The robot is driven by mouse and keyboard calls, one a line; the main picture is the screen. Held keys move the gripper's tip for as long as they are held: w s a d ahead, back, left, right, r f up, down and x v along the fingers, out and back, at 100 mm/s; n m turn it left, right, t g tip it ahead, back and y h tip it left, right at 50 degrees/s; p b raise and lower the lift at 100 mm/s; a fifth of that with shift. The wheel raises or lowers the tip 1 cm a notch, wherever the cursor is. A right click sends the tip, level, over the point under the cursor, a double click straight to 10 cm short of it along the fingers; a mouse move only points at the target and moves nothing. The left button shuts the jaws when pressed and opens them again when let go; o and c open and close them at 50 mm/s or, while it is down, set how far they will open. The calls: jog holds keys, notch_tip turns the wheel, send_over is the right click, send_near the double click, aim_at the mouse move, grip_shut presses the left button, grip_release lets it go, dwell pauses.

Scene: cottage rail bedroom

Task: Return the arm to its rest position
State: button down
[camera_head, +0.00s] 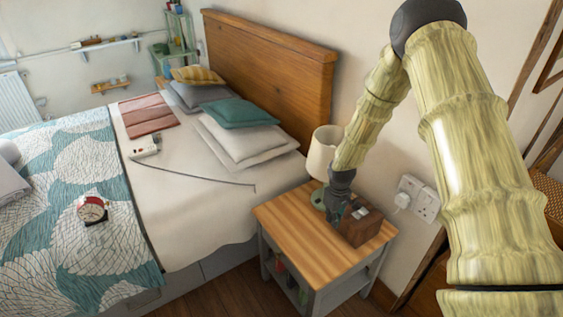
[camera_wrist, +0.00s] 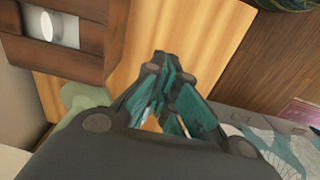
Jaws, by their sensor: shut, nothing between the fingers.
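My arm (camera_head: 465,150) reaches in the head view from the right side toward the wooden bedside table (camera_head: 300,238). My gripper (camera_head: 337,212) is low over the table's back part, beside a dark brown wooden box (camera_head: 360,226) and close to the lamp. In the wrist view my gripper (camera_wrist: 168,72) has its teal fingertips together with nothing held, and the table top (camera_wrist: 195,35) shows beyond them. The brown box also shows at the upper left of the wrist view (camera_wrist: 85,52). I cannot tell whether the gripper touches the box or table.
A lamp with a cream shade (camera_head: 323,152) stands behind my gripper. A wall socket (camera_head: 419,199) is right of the table. The table's front is clear.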

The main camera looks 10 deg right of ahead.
jog(key=shift+m+y, duration=0.3)
jog(key=shift+m, duration=0.2)
jog(key=s+a+f, duration=0.2)
jog(key=s, duration=0.1)
jog(key=s+a+f, duration=0.1)
jog(key=s+f, duration=0.2)
jog(key=s+a+f, duration=0.2)
jog(key=s, duration=0.2)
jog(key=shift+s+a+f, duration=0.1)
jog(key=shift+a+f, duration=0.1)
jog(key=shift+a, duration=0.15)
jog(key=s+a+f+m, duration=0.1)
jog(key=s+a+f, duration=0.1)
jog(key=s, duration=1.3)
jog(key=s+a+f+m, duration=0.1)
jog(key=s+a, duration=0.3)
jog(key=s, duration=1.1)
jog(key=shift+s+a+f+m, duration=0.15)
jog(key=shift+f+m, duration=0.25)
jog(key=shift+m, duration=0.3)
